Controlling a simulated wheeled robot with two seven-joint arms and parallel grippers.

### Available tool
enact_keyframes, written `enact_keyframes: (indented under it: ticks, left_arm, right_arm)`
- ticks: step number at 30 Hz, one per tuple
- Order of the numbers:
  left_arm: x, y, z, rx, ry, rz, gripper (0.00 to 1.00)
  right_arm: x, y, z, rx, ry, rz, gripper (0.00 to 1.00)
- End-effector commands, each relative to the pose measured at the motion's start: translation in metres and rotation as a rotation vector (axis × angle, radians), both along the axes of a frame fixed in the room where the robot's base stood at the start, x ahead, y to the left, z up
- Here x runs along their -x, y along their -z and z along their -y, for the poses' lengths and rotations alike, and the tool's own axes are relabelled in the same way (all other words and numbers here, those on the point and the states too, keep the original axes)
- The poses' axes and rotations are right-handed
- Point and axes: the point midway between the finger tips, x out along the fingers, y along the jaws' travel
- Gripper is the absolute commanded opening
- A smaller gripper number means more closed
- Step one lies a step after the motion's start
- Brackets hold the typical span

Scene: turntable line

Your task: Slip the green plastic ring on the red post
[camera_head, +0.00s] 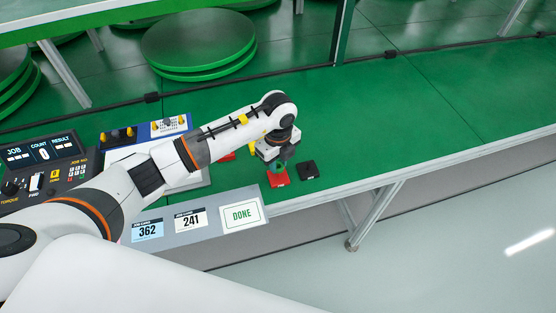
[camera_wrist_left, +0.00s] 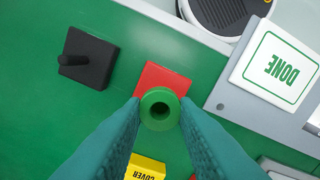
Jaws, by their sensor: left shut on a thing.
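My left gripper (camera_head: 278,166) is shut on the green plastic ring (camera_wrist_left: 160,118), which sits between its two teal fingertips (camera_wrist_left: 160,113) in the left wrist view. The ring's hole faces the camera and looks dark inside. A red square base (camera_wrist_left: 165,79) lies behind the ring in that view; in the head view the red base (camera_head: 279,182) is right under the gripper. The ring overlaps the base's near part. No red post shows; the ring and fingers may hide it, and I cannot tell whether the ring is around it. My right gripper is not in view.
A black base with a black post (camera_wrist_left: 88,58) stands beside the red base; it also shows in the head view (camera_head: 308,169). A yellow COVER block (camera_wrist_left: 145,168) is close by. A grey panel holds the DONE card (camera_head: 242,214). The green table (camera_head: 430,120) is clear to the right.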

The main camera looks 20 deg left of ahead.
Motion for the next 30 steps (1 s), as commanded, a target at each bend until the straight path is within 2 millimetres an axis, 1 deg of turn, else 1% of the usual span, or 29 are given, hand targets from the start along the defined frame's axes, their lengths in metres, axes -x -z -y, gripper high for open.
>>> enact_keyframes:
  ticks: [16,30]
  left_arm:
    - [0.000,0.002,0.000,0.000,0.000,0.000,0.06]
    - [0.000,0.011,0.000,-0.001,0.000,-0.001,0.06]
  right_arm:
    - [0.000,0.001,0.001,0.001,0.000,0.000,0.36]
    - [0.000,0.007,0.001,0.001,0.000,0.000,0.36]
